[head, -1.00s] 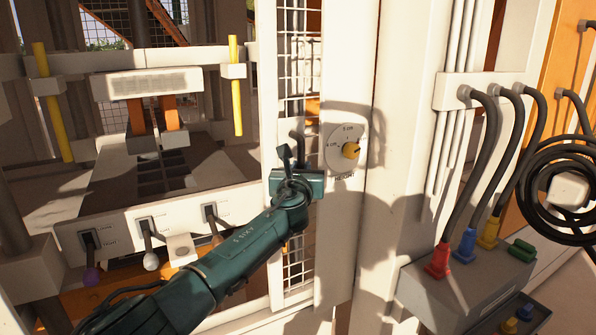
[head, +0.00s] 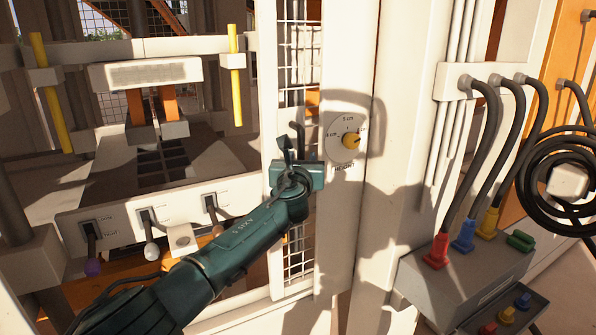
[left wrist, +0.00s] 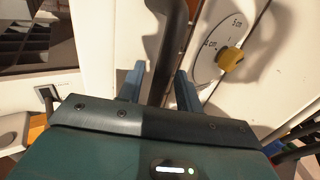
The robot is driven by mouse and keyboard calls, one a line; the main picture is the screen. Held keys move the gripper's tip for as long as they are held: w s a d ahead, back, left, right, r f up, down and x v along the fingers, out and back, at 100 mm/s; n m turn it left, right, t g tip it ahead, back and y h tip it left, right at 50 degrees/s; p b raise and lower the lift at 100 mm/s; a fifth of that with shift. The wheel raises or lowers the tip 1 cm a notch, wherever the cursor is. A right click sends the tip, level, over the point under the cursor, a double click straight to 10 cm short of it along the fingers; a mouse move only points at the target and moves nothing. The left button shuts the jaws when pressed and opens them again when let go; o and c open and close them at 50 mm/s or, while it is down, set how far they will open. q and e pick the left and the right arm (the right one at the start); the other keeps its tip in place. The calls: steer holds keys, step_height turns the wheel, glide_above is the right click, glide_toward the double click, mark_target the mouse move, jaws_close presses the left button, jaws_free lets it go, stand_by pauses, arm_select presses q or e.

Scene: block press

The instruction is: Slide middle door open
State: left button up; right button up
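A white-framed wire-mesh door (head: 266,90) stands upright in the middle of the head view, left of a wide white post. A dark bent handle (head: 298,133) is on it, and its bar (left wrist: 166,50) shows large in the left wrist view. My left gripper (head: 286,150) is at the handle. In the left wrist view my left gripper (left wrist: 160,88) has its two blue fingers apart, one on each side of the handle bar. Whether a finger touches the bar is unclear. My right gripper is out of view.
A height dial (head: 347,138) with a yellow knob is just right of the handle. A press with levers (head: 150,228) stands at the left. A grey box (head: 468,278) with coloured plugs and dark cables is at the right.

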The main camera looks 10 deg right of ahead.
arm_select(q)
steer(key=p+v, duration=0.1)
steer(key=v, duration=1.2)
steer(key=s+a+f+n+g+y, duration=0.2)
steer(key=s+a+f+n+g, duration=0.3)
steer(key=a+f+n, duration=0.45)
steer(key=s+a+f+n+g+y, duration=0.2)
steer(key=s+a+f+n, duration=0.5)
steer(key=f+n, duration=0.4)
steer(key=s+a+f+n+g, duration=0.2)
steer(key=s+a+n, duration=0.35)
steer(key=s, duration=0.25)
steer(key=s+a+f+n+g+y, duration=0.1)
steer(key=s+a+f+n+g, duration=0.2)
steer(key=s+a+n, duration=0.4)
steer(key=s+a+f+n+g, duration=0.25)
steer(key=s+n, duration=0.25)
steer(key=s, duration=0.5)
steer(key=w+d+f+m+t+h, duration=0.1)
steer(key=w+d+f+t+h, duration=0.1)
steer(key=w+d+f+t, duration=0.3)
steer(key=shift+w+d+f+t+h, duration=0.35)
steer(key=shift+w+f+t, duration=0.55)
steer(key=shift+f+t, duration=0.45)
